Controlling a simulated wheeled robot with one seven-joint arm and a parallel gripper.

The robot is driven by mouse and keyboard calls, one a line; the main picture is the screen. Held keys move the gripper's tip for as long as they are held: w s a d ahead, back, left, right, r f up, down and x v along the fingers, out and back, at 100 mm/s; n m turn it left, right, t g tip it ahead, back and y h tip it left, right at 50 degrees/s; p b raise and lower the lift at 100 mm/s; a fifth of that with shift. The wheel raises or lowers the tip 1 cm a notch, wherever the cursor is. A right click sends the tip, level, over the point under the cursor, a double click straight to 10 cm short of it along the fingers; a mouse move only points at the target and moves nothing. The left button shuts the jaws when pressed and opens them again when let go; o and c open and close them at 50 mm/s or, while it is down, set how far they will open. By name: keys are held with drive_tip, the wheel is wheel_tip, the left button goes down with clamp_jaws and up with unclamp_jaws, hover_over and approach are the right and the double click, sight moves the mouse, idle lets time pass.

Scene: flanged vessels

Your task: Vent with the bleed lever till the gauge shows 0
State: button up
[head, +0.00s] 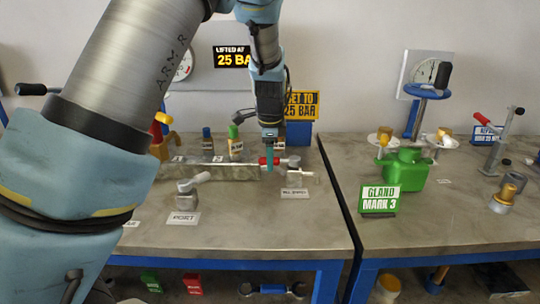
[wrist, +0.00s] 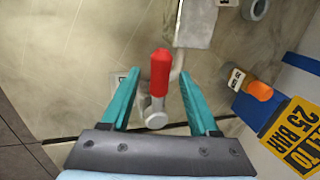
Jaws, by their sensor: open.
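The red-handled lever (wrist: 160,68) stands between my gripper's open teal fingers in the wrist view, with a pale grey round fitting (wrist: 156,120) at its base. I cannot tell if the fingers touch it. In the head view, my gripper (head: 270,158) reaches down over the left table, and the red handle (head: 276,161) shows at the fingers. The small tag (head: 295,193) in front of it is too small to read surely. A white gauge dial (head: 185,64) on the back wall is partly hidden by my arm. I cannot read its needle.
A grey block or bar (head: 225,172) lies left of the lever. Bottles (head: 235,145) stand behind, near a yellow "25 BAR" sign (head: 304,104). A grey-handled fitting (head: 186,192) stands at front left. The right table holds a green vessel (head: 405,170) and another gauge (head: 428,71).

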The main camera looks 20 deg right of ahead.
clamp_jaws()
idle(0.5)
idle(0.9)
